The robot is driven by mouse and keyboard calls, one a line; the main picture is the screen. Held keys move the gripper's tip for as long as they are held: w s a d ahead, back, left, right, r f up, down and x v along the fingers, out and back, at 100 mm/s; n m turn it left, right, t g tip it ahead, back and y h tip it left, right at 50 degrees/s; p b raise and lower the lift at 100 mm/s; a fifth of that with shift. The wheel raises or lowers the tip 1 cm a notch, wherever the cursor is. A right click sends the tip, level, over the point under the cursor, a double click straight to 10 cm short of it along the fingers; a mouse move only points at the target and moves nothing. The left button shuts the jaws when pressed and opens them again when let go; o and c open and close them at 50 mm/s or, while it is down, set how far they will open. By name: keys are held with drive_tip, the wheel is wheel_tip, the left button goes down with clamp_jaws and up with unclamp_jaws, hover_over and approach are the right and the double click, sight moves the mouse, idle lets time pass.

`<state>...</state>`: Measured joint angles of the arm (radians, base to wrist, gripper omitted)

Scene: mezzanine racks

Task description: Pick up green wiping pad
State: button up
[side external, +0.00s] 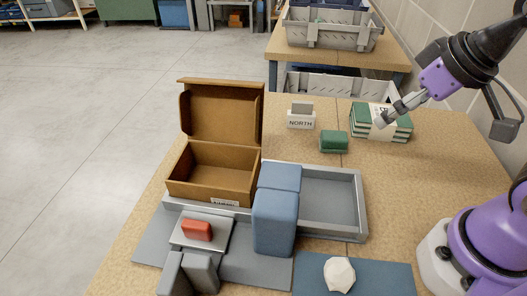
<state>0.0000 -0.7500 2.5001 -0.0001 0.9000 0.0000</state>
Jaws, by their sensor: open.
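A small green pad-like block (334,141) lies on the wooden table, right of the middle; it looks like the green wiping pad. To its right is a stack of green-covered items with a white band (395,130). My gripper (384,119) is open, pointing down and to the left. In this view it overlaps the banded stack; I cannot tell whether it touches it. The small green block is to the gripper's left, apart from it in the picture.
A white "NORTH" sign (301,119) stands left of the green block. An open cardboard box (212,173), a grey tray (330,192) and blue blocks (274,222) are nearer. A red block (197,230) and a white faceted object (339,273) are in front. Grey crates stand behind.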

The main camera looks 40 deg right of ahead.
drive_tip(key=m+g, duration=0.6)
drive_tip(key=m, duration=2)
hover_over(335, 135)
wheel_tip(335, 135, down, 6)
drive_tip(key=f, duration=0.5)
drive_tip(key=shift+w+a, duration=0.15)
drive_tip(key=shift+w, duration=0.05)
drive_tip(key=f, duration=0.6)
drive_tip(key=shift+s, duration=0.25)
drive_tip(key=c, duration=1.2)
